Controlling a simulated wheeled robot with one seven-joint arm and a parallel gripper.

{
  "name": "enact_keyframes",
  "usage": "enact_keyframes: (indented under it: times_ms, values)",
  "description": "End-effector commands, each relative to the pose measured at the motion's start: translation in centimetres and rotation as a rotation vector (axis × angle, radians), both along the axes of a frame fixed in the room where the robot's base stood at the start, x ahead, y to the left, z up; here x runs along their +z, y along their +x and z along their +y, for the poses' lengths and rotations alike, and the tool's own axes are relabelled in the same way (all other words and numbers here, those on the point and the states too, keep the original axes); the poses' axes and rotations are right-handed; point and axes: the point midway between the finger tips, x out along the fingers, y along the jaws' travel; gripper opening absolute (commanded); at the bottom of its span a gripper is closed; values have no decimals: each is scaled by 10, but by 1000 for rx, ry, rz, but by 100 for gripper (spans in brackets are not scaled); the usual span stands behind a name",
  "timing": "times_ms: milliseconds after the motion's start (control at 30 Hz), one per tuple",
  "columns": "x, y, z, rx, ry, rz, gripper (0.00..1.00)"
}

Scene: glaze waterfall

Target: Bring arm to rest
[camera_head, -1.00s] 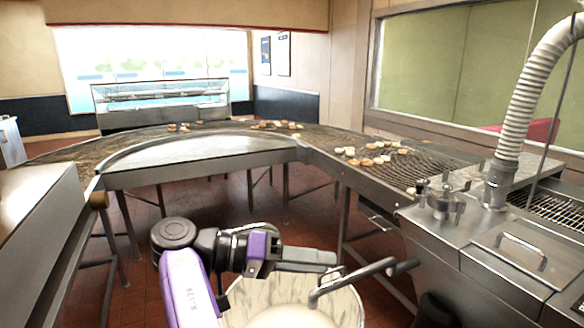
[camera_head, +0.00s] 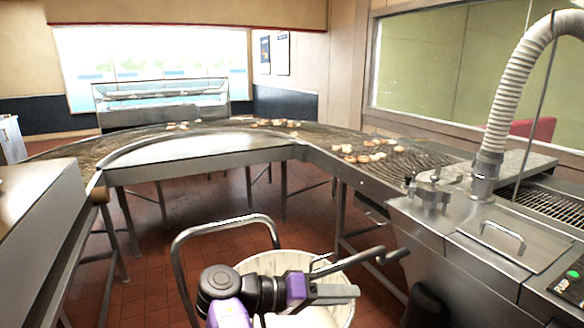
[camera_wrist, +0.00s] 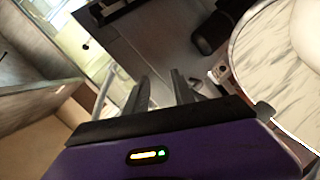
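My gripper (camera_head: 340,293) is in front of a round whitish tub (camera_head: 343,312) at the bottom of the head view, apparently above it. My arm hides part of the tub. In the wrist view, my gripper (camera_wrist: 162,90) shows two dark fingers with a gap between them and nothing held. The tub's pale marbled rim and inside (camera_wrist: 255,60) fill the right of the wrist view.
A curved metal bar (camera_head: 225,225) rises left of the tub. A curved conveyor (camera_head: 110,152) carries several doughnuts (camera_head: 365,156). A steel machine (camera_head: 470,262) with a ribbed hose (camera_head: 510,85) stands right. A steel counter (camera_head: 35,215) stands left.

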Motion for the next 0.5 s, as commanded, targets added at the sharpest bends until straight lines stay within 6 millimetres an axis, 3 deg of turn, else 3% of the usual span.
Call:
enact_keyframes:
  times_ms: [267,500]
  values:
    - [-127,-5,-65,161,55,73,30]
    - [-235,-35,-116,340,142,118,30]
